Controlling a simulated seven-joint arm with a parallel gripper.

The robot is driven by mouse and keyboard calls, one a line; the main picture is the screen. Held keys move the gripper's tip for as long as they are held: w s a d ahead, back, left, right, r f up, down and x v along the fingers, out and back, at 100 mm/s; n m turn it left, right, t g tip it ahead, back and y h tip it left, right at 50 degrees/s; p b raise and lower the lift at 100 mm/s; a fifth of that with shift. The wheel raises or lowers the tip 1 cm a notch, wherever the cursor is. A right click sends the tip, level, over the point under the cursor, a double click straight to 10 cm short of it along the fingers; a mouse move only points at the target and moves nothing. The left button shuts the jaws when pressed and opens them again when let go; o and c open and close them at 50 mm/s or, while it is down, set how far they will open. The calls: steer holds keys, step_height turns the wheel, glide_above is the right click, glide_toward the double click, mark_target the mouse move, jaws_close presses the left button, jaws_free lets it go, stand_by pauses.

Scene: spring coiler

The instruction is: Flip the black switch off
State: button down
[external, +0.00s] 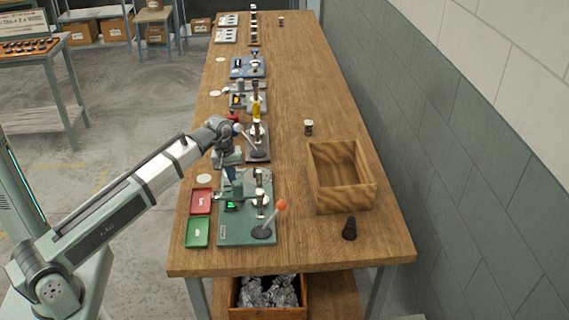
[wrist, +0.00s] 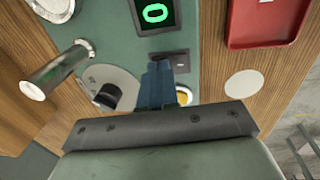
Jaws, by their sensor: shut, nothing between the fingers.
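The green machine plate (external: 262,180) lies at the near end of the bench. Its display (wrist: 154,14) is lit and reads a green 0; it also shows in the external view (external: 232,206). The black switch (wrist: 181,60) sits on the plate below the display in the wrist view, partly hidden by my fingers. My gripper (wrist: 161,65) is shut and empty, its blue fingertips at the left side of the switch. I cannot tell whether they touch it. In the external view my gripper (external: 231,174) points down over the plate's left side.
A black knob (wrist: 108,96) on a grey disc and a metal cylinder (wrist: 54,70) stand left of my fingers. A yellow button (wrist: 184,96) is partly hidden behind them. A red tray (external: 201,201), green tray (external: 197,232) and orange-tipped lever (external: 280,205) are nearby. A wooden box (external: 343,205) stands right.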

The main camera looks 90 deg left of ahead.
mark_target(228, 183)
steer(key=shift+s+f, duration=0.1)
steer(key=shift+s, duration=0.05)
steer(key=shift+s, duration=0.65)
steer(key=shift+r, duration=0.25)
step_height(228, 183, up, 14)
steer(key=s, duration=0.1)
steer(key=shift+s, duration=0.35)
stand_by(0.3)
steer(key=shift+f, duration=0.1)
steer(key=shift+w, duration=0.1)
steer(key=shift+w, duration=0.65)
steer(key=shift+f, duration=0.1)
